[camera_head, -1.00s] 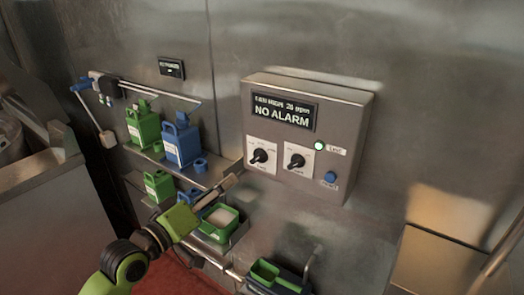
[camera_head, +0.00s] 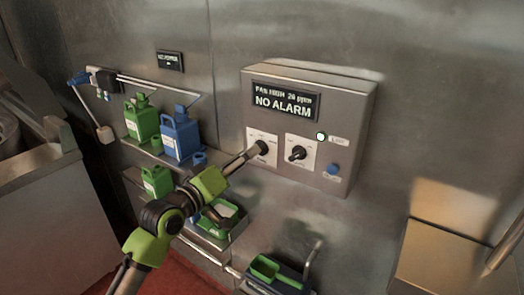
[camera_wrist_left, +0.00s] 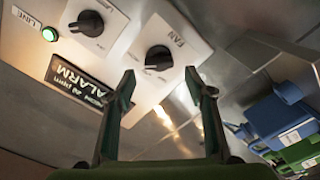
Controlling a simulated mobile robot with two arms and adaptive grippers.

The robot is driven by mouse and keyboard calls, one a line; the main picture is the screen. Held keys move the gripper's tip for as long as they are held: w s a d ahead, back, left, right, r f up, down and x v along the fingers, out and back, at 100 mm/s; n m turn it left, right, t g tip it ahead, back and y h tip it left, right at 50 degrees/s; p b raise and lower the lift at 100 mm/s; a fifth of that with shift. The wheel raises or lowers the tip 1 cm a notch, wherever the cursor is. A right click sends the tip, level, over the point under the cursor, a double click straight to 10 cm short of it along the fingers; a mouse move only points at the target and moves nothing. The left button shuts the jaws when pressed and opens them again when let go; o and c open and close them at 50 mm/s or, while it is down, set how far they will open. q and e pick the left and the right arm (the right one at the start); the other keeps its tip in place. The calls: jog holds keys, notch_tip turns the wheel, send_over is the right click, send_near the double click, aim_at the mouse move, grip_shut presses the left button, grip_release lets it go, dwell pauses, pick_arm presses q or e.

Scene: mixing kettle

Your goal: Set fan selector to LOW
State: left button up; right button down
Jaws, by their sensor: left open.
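The grey control box (camera_head: 345,110) hangs on the steel wall. Its display (camera_head: 284,103) reads FAN HIGH, a ppm value and NO ALARM. The fan selector is a black knob (camera_head: 262,147) on the left white plate; in the left wrist view the knob (camera_wrist_left: 158,58) is on the plate marked FAN. My left gripper (camera_head: 252,154) is at this knob, partly covering its plate. In the left wrist view, my left gripper (camera_wrist_left: 161,78) is open, its fingers spread either side of the knob, which lies just beyond the tips. Contact is not clear. My right gripper is out of view.
A second black knob (camera_head: 296,153), a lit green lamp (camera_head: 320,136) and a blue button (camera_head: 334,169) sit right of the fan knob. Green jugs (camera_head: 141,122) and a blue jug (camera_head: 181,137) stand on a shelf at left. A green scoop (camera_head: 268,268) lies below.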

pick_arm(q)
jog(key=x, duration=0.3)
jog(key=shift+d+b, duration=0.1)
jog(key=shift+b, duration=0.3)
jog(key=shift+w, duration=0.15)
jog(key=shift+w+d, duration=0.1)
jog(key=shift+w, duration=0.05)
jog(key=shift+w+d, duration=0.15)
